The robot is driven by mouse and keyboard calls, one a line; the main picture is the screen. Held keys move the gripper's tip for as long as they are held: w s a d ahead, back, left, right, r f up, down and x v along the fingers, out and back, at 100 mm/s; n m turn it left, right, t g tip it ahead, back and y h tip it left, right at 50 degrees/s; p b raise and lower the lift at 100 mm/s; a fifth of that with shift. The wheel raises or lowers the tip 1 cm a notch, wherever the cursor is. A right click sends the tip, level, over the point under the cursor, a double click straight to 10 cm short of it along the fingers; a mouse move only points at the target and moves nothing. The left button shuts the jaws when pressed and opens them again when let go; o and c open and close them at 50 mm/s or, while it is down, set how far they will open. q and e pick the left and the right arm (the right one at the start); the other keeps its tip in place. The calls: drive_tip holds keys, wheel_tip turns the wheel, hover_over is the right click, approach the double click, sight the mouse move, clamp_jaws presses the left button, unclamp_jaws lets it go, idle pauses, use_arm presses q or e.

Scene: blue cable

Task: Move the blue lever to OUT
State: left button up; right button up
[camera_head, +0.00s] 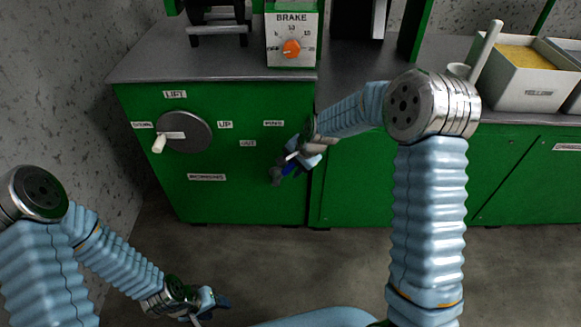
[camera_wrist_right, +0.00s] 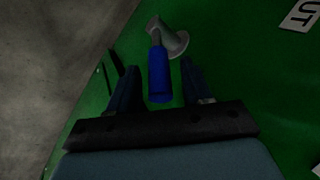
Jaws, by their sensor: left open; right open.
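The blue lever (camera_wrist_right: 159,80) shows in the right wrist view, with its grey pivot (camera_wrist_right: 170,38) on the green panel. It lies between the two fingers of my right gripper (camera_wrist_right: 158,90), which is open, with a gap on each side. In the head view my right gripper (camera_head: 290,165) is at the panel's right part, and the blue lever is mostly hidden by it. The OUT label (camera_head: 248,143) is left of the gripper there, and its end shows in the right wrist view (camera_wrist_right: 299,16). My left gripper (camera_head: 212,303) is open and empty, low over the floor.
A round LIFT dial (camera_head: 186,132) with a white handle is on the panel's left. The BRAKE box (camera_head: 291,50) with an orange knob stands on the worktop. A bin of yellow material (camera_head: 520,85) is at the right. The floor in front is clear.

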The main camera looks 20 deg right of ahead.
drive_tip(key=shift+w+a+f, duration=0.1)
drive_tip(key=shift+w+f, duration=0.1)
drive_tip(key=shift+f, duration=0.3)
drive_tip(key=shift+c, duration=0.2)
clamp_jaws()
